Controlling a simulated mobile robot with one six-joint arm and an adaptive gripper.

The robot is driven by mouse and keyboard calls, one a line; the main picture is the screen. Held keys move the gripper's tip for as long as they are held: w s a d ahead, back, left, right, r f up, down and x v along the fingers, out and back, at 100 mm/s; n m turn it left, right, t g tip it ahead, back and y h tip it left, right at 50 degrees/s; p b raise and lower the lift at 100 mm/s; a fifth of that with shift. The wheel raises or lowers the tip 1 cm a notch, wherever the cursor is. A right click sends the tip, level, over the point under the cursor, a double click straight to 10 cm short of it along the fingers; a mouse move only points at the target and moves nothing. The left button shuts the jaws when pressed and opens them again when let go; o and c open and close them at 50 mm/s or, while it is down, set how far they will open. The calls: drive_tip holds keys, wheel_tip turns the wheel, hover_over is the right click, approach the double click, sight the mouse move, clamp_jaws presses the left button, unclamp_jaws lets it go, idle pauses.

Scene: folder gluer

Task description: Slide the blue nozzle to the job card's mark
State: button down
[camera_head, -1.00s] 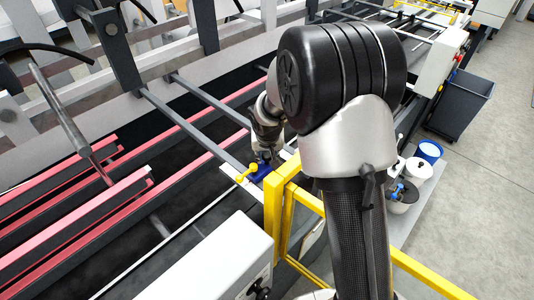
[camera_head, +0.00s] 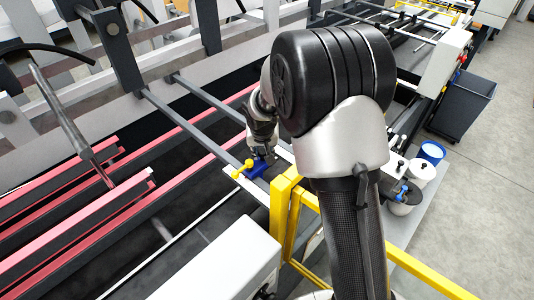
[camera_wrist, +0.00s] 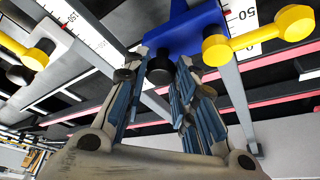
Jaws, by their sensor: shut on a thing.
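The blue nozzle (camera_head: 257,168) sits on a pale rail beside the yellow frame in the head view, with a yellow lever at its left. In the wrist view the blue nozzle (camera_wrist: 185,35) fills the top middle, on a white scale (camera_wrist: 85,35) with black marks. A "50" shows just right of it and a "150" at the left. Its yellow lever (camera_wrist: 255,35) points right. My gripper (camera_wrist: 165,72) is shut around the black knob (camera_wrist: 160,70) on the nozzle's near side. My arm partly hides this area in the head view. I cannot make out a job card.
A yellow guard frame (camera_head: 282,205) stands close to the right of the nozzle, with a white box (camera_head: 225,265) in front. Red-topped rails (camera_head: 75,195) run at the left. Another yellow lever (camera_wrist: 35,58) shows at the left of the wrist view. White pots stand at the right.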

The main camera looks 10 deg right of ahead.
drive_tip(key=shift+w+a+f, duration=0.1)
drive_tip(key=shift+w+a, duration=0.45)
drive_tip(key=shift+w, duration=0.25)
drive_tip(key=shift+s+d, duration=0.2)
drive_tip(key=shift+s, duration=0.1)
drive_tip(key=c, duration=1.3)
unclamp_jaws()
drive_tip(key=v, duration=1.2)
